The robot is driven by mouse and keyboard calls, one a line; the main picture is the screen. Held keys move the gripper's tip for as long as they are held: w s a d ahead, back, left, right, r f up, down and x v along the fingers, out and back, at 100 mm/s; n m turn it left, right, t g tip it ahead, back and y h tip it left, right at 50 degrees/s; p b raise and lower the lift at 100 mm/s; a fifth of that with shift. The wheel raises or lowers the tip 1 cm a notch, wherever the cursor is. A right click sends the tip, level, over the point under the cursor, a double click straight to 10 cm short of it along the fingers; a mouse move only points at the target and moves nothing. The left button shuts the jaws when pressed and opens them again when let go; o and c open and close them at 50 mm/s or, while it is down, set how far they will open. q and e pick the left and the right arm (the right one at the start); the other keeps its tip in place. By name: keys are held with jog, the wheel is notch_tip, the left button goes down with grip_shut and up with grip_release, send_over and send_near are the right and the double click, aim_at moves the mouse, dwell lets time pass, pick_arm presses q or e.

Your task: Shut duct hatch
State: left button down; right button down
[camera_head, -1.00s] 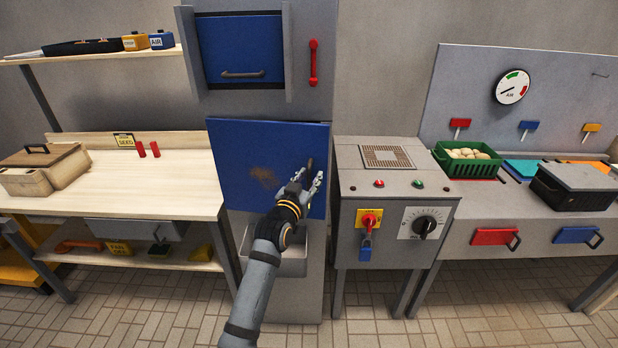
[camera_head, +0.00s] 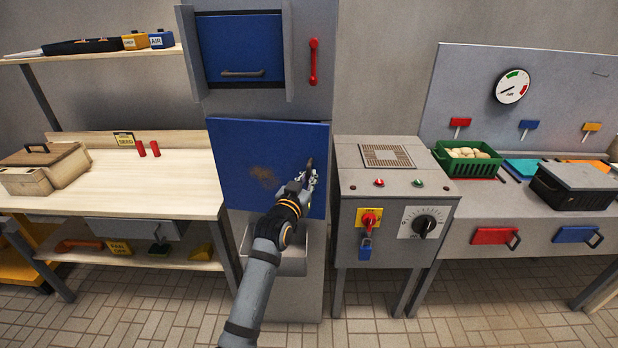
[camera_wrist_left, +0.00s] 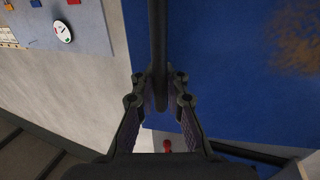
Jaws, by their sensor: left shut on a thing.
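The blue hatch panel (camera_head: 240,150) with a rusty patch is on the lower front of the grey duct column (camera_head: 303,50). How far it stands open is hard to tell. My left gripper (camera_head: 308,172) is at the panel's right side, shut on its dark handle. In the left wrist view my left gripper (camera_wrist_left: 160,85) has its fingers on either side of the dark handle bar (camera_wrist_left: 158,35), with the blue panel (camera_wrist_left: 230,70) behind. The fingers hide part of the handle. My right gripper is not in view.
An upper blue door (camera_head: 240,45) and a red lever (camera_head: 313,62) are above. A grey control cabinet (camera_head: 350,185) stands close on the right. A wooden bench (camera_head: 140,185) is on the left. A grey bin (camera_head: 292,262) sits below the panel.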

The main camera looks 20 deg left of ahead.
pick_arm(q)
jog(key=w, duration=0.4)
jog(key=shift+w, duration=0.15)
jog(key=shift+a, duration=0.1)
jog(key=c, duration=1.4)
grip_release()
jog(key=shift+s, duration=0.25)
jog(key=s, duration=1.1)
jog(key=shift+s+a, duration=0.25)
jog(key=shift+a, duration=0.05)
